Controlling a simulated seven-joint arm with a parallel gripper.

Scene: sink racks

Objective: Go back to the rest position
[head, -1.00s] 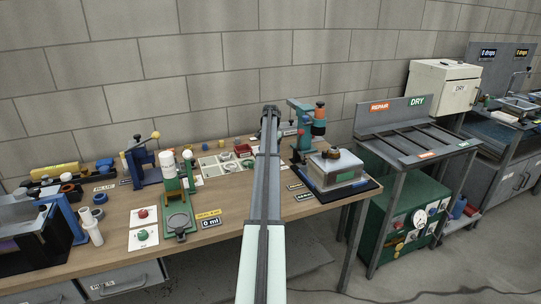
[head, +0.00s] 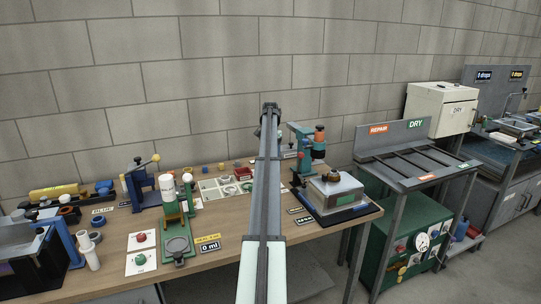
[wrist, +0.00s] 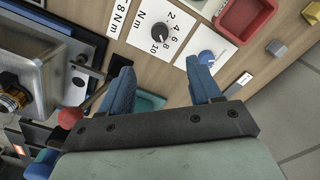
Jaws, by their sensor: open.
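My gripper shows in the wrist view (wrist: 165,90) with its two blue fingers apart and nothing between them. Under it are the wooden bench and a white card with a dial marked N m (wrist: 163,46). In the head view my arm reaches out over the bench (head: 220,246), and its far end stands above the bench's back edge against the block wall. The fingers cannot be made out in the head view.
A blue-green press (head: 305,150) and a metal box on a dark base (head: 335,190) stand right of my arm. A green stand (head: 177,225) is left. A REPAIR/DRY rack (head: 415,160) stands farther right. A red tray (wrist: 245,18) shows in the wrist view.

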